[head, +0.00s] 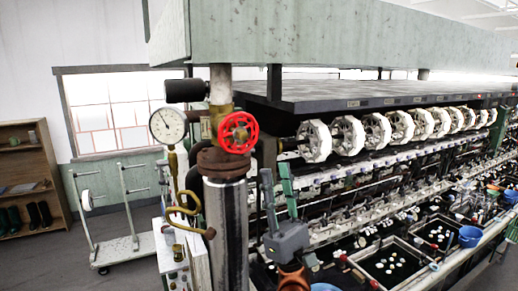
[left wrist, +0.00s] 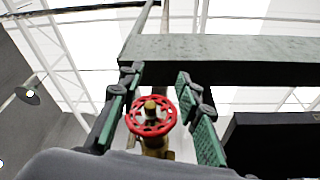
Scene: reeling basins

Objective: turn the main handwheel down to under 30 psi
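The red main handwheel (head: 238,132) is on a brass valve at the top of the thick pipe. In the left wrist view the handwheel (left wrist: 151,117) shows between my two fingers. A round white pressure gauge (head: 168,126) stands left of the valve. Its thin dark needle seems to point to the upper left, but the numbers are too small to read. My left gripper (head: 276,174) is open and empty, fingers pointing up, to the right of and below the handwheel in the head view; I see no contact. My right gripper is out of view.
A large green beam (head: 320,35) hangs above. The reeling machine with white reels (head: 314,140) fills the right. A white trolley (head: 125,245) stands at the left.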

